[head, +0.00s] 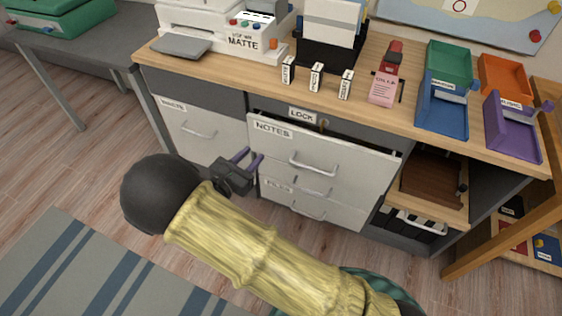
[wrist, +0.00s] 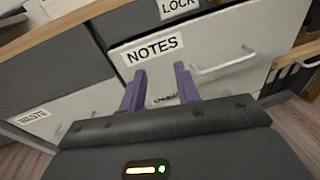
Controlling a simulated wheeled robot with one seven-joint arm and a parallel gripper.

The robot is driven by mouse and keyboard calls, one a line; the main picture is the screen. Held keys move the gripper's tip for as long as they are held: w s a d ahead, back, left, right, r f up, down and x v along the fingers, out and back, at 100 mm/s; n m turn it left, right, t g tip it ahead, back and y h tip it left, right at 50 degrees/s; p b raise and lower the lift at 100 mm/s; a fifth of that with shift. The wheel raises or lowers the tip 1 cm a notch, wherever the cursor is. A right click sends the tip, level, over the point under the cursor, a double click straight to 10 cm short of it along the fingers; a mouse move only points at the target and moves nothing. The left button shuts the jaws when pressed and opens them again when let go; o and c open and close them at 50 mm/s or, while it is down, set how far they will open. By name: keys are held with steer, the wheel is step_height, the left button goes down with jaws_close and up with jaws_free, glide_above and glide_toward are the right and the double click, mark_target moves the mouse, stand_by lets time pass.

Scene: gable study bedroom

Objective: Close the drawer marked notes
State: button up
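The drawer marked notes (head: 340,160) is the upper white drawer in the middle of the desk. It stands partly pulled out, with a dark gap along its top edge. Its bar handle (head: 312,165) is at the middle of its front. My gripper (head: 248,160) is in front of the drawer's left end, with its purple fingers apart and nothing between them. In the wrist view the fingers (wrist: 160,90) point at the drawer front (wrist: 215,50), just below the NOTES label (wrist: 152,50). I cannot tell whether they touch it.
A panel labelled LOCK (head: 303,115) is above the drawer. More white drawers (head: 310,207) lie below it, and a white front labelled WASTE (head: 195,132) is to the left. A printer (head: 220,35), small label blocks and coloured trays (head: 443,105) stand on the desktop. Floor in front is open.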

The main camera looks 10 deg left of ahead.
steer(key=s+d+m+g+h, duration=0.25)
steer(key=d+m+g, duration=0.95)
steer(key=d, duration=0.9)
steer(key=s+d+r+m+y, duration=0.8)
steer(key=d+m, duration=0.3)
steer(key=m, duration=0.7)
steer(key=shift+s+m+g+y, duration=0.3)
steer(key=shift+s+g+y, duration=0.1)
steer(key=shift+y, duration=0.15)
steer(key=shift+d+f, duration=0.1)
steer(key=shift+d, duration=0.05)
